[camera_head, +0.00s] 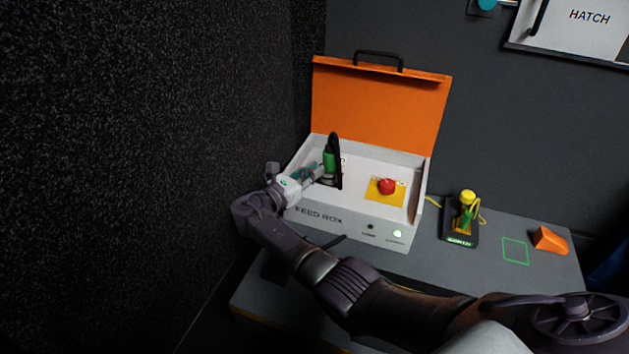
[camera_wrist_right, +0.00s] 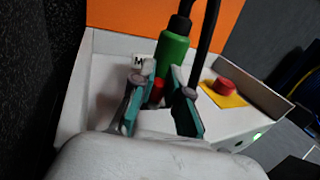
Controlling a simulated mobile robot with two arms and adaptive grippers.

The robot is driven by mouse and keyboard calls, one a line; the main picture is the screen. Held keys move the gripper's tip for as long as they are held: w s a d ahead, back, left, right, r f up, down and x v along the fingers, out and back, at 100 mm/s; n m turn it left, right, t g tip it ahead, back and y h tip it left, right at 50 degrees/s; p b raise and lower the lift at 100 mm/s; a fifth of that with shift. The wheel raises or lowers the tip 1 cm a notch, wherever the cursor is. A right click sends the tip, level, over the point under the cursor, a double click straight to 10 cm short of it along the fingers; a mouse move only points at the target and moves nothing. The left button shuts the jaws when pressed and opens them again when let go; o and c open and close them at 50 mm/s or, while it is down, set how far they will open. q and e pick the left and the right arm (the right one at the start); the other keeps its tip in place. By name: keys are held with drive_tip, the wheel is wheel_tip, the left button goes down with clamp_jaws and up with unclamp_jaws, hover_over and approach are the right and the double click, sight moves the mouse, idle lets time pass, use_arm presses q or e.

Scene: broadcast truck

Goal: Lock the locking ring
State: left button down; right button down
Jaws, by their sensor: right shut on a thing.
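The open feed box (camera_head: 318,216) stands on the bench with its orange lid (camera_head: 378,105) raised. A green plug (camera_head: 329,160) with a black cable stands upright at the box's left side; it also shows in the right wrist view (camera_wrist_right: 172,57). My right gripper (camera_head: 320,173) reaches in at the plug's foot. In the wrist view its fingers (camera_wrist_right: 163,98) are either side of a red piece (camera_wrist_right: 157,91) below the plug, which appears to be part of the locking ring. The rest of the ring is hidden by the fingers. My left gripper is out of view.
A red button (camera_head: 387,186) on a yellow plate is in the box, right of the plug. A stand with a yellow-topped plug (camera_head: 467,205) and an orange block (camera_head: 550,240) are to the right. A dark wall is close on the left.

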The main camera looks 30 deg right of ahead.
drive_tip(key=shift+w+g, duration=0.1)
drive_tip(key=shift+g, duration=0.3)
drive_tip(key=shift+d+m, duration=0.1)
drive_tip(key=shift+m, duration=0.2)
drive_tip(key=c, duration=1.1)
unclamp_jaws()
drive_tip(key=shift+c, duration=0.2)
wheel_tip(320, 180, up, 10)
